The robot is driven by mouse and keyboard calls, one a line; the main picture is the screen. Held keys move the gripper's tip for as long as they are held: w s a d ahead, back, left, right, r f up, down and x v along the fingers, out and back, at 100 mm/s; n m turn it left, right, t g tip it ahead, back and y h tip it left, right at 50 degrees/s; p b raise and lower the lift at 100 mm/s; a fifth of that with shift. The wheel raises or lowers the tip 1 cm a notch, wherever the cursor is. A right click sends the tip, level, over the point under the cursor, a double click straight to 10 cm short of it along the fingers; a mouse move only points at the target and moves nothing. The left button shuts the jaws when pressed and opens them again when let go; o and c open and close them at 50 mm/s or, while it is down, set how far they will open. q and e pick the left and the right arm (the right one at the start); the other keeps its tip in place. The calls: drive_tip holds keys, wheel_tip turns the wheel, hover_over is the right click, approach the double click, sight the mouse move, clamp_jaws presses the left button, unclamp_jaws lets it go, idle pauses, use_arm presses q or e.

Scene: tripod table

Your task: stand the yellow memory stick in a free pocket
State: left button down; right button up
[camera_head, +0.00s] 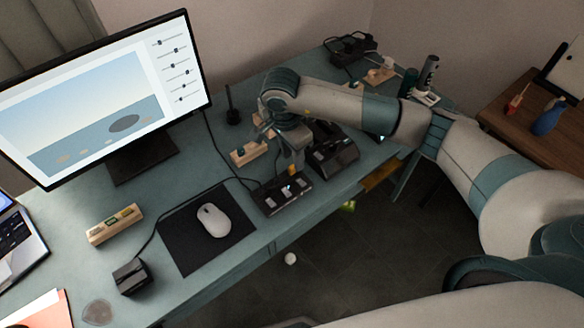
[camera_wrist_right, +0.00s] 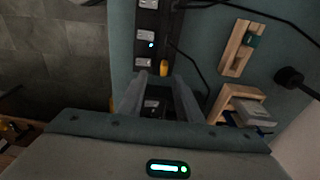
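The yellow memory stick (camera_wrist_right: 164,68) is a small yellow piece at the edge of a black strip with several silver-grey fittings (camera_wrist_right: 143,36); it also shows in the head view (camera_head: 292,170). I cannot tell how far it sits in the strip. My right gripper (camera_wrist_right: 158,82) is over this strip with its fingers apart and the stick near the fingertips; no grip on it shows. In the head view the right gripper (camera_head: 292,163) points down at the strip (camera_head: 283,198) and hides part of it. My left gripper is out of view.
A wooden block with a dark green piece (camera_head: 249,152) lies left of the right gripper, also in the wrist view (camera_wrist_right: 238,48). A black device (camera_head: 333,152) stands to its right. The mouse (camera_head: 214,220) lies on the black pad (camera_head: 189,244). Cables cross the desk.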

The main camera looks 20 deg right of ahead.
sight(292, 167)
drive_tip(key=shift+w+f+p, duration=0.1)
drive_tip(key=shift+f+p, duration=0.3)
drive_tip(key=shift+p, duration=0.1)
drive_tip(key=f+p, duration=0.1)
drive_tip(key=f, duration=0.1)
drive_tip(key=f+p, duration=0.1)
drive_tip(key=shift+w+f, duration=0.2)
drive_tip(key=shift+f, duration=0.5)
clamp_jaws()
